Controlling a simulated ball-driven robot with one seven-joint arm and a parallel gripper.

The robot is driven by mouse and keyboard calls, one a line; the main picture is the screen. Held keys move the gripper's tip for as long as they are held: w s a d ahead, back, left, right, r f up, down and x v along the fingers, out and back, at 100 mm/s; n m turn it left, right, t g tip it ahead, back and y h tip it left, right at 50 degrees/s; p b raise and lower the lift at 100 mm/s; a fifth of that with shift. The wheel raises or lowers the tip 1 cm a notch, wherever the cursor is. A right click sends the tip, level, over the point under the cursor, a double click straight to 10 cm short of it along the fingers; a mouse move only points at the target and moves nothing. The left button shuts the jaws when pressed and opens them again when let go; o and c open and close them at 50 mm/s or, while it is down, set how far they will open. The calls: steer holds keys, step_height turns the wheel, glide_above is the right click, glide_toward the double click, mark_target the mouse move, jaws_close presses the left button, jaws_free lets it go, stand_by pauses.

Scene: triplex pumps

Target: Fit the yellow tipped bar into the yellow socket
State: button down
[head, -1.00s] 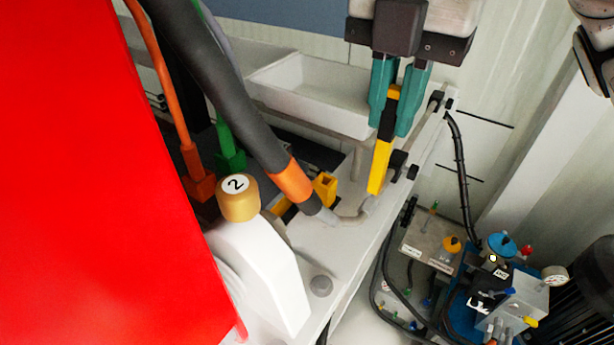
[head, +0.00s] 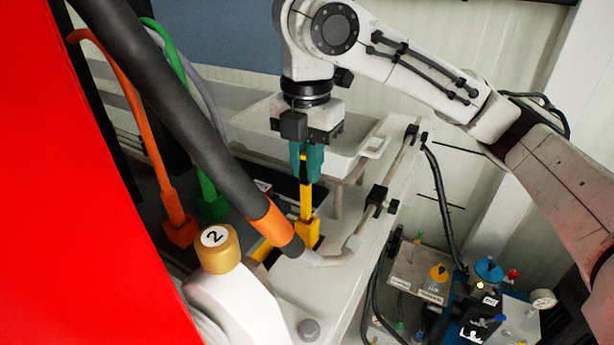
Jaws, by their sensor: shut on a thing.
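My gripper (head: 307,178) has teal fingers and is shut on the yellow tipped bar (head: 306,204), which has a dark upper part and hangs close to upright below the fingers. The yellow socket (head: 308,234) stands at the back of the white machine bed. The bar's lower end overlaps the socket's top in the picture. I cannot tell from this view how deep the tip is in, or whether it is in front of it. The orange-banded hose partly hides the socket's left side.
A thick black hose with an orange band (head: 269,220) crosses just left of the socket. Orange (head: 180,231) and green (head: 212,206) connectors stand further left. A gold cap marked 2 (head: 217,249) is in front. A white tray (head: 350,155) is behind the gripper.

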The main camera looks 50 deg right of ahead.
steer(key=shift+f, duration=1.45)
steer(key=c, duration=1.1)
jaws_free()
step_height(320, 180, up, 12)
